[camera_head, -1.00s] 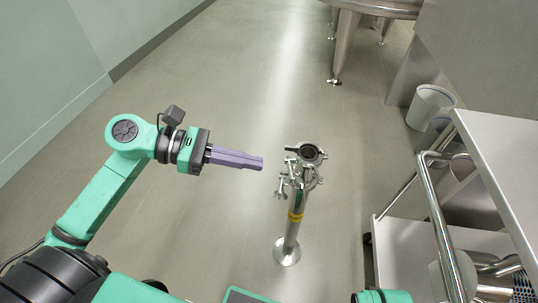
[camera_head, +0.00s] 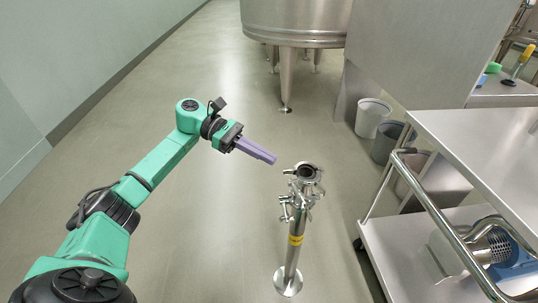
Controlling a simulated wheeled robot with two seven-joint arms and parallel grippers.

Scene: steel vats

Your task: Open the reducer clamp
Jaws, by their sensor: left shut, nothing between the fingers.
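The reducer clamp (camera_head: 304,188) is a small steel clamp with wing-nut hardware, near the top of a steel stand (camera_head: 293,245) with a yellow band and a round floor plate. A dark round opening shows at the top of the stand. Whether the clamp is open or shut is too small to tell. My left gripper (camera_head: 273,158) has purple fingers, shut and empty. It is up and to the left of the stand's top in the picture, apart from it. My right gripper is not in view.
A steel cart (camera_head: 455,190) with a tubular handle stands at the right, holding metal parts on its lower shelf. Two bins (camera_head: 371,117) stand behind it. A large steel vat (camera_head: 292,22) on legs is at the back. The floor left of the stand is clear.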

